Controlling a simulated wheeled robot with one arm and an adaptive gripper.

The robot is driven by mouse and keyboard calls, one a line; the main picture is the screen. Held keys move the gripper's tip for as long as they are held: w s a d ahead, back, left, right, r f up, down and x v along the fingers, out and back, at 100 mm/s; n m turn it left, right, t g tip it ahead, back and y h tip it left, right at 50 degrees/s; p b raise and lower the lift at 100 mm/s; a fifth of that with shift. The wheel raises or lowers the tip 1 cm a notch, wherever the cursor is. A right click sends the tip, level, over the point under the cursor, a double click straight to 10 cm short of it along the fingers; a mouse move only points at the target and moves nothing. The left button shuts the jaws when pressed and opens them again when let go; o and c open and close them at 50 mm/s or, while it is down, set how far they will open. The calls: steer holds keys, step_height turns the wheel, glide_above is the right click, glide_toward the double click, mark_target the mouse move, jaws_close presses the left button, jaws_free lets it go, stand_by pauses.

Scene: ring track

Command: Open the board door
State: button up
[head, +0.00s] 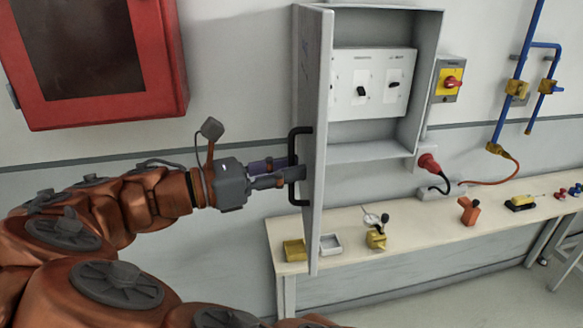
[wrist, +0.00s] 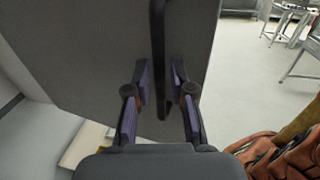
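The board door (head: 316,130) is a grey panel on the wall-mounted electrical board (head: 432,80). It stands swung wide open, sticking out from the board's left side, and its outer face (wrist: 90,50) fills much of the wrist view. A black bar handle (head: 293,140) is on that face. My gripper (head: 288,176) is at the handle's lower half. In the wrist view the handle (wrist: 158,45) passes between the two purple-padded fingers, with visible gaps on both sides. The fingers look open around the handle, not clamped on it.
Inside the board is a white panel with black switches (head: 362,90). A workbench (head: 400,225) below carries several small items. A red cabinet (head: 95,60) hangs at the left. Floor (wrist: 250,75) is clear right of the door in the wrist view.

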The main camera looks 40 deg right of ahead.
steer(key=v, duration=0.6)
steer(key=shift+a, duration=0.35)
steer(key=shift+w, duration=0.15)
